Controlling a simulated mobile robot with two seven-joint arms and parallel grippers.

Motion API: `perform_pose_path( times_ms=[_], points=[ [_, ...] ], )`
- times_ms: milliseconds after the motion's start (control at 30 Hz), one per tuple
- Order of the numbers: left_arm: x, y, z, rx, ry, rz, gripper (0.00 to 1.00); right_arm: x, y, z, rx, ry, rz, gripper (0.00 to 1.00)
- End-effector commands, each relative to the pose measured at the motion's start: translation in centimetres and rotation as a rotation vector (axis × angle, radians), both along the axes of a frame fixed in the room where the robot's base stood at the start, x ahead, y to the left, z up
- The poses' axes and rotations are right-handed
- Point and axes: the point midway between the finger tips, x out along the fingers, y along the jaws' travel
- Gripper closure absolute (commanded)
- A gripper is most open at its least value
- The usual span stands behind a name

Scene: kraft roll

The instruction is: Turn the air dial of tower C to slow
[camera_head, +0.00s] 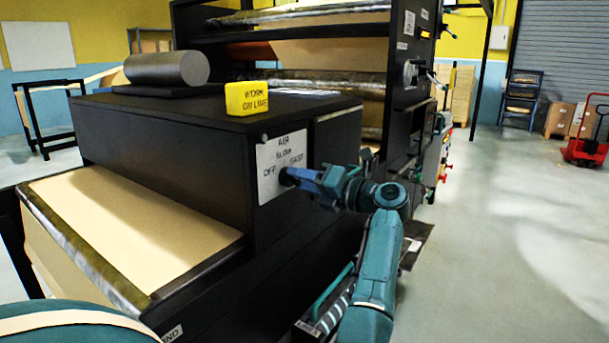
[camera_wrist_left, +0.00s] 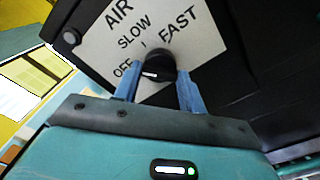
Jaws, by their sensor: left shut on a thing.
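The white air panel (camera_head: 268,180) is on the black machine's side, marked AIR, OFF, SLOW and FAST. It also shows in the left wrist view (camera_wrist_left: 98,52). The black air dial (camera_wrist_left: 158,64) stands out from this panel, with a short white mark near its lower edge. I cannot tell for certain which word the mark points to. My left gripper (camera_head: 288,177) is at the panel, its blue fingers (camera_wrist_left: 158,88) on either side of the dial and shut on it. My right gripper is not in view.
A yellow block (camera_head: 246,98) and a grey roll (camera_head: 166,69) are on top of the machine. A brown paper sheet (camera_head: 125,222) lies on the lower ledge at left. Open floor (camera_head: 490,230) lies at right, with a red pallet truck (camera_head: 584,150) farther back.

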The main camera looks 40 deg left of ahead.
Motion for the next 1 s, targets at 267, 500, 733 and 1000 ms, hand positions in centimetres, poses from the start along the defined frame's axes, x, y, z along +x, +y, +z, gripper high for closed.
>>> perform_pose_path(
  times_ms=[267,500,733,1000],
  points=[
    [0.1,-0.1,0.3,-0.030,0.264,-0.002,0.82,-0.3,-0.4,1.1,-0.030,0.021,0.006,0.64],
    [0.1,-0.1,0.3,-0.051,0.458,-0.002,0.82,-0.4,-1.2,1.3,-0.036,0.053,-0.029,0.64],
    [0.1,-0.1,0.1,-0.066,0.589,-0.002,0.82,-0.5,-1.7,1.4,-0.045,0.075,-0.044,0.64],
    [0.1,-0.1,0.0,-0.074,0.664,-0.002,0.82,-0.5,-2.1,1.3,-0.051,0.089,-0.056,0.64]
  ],
)
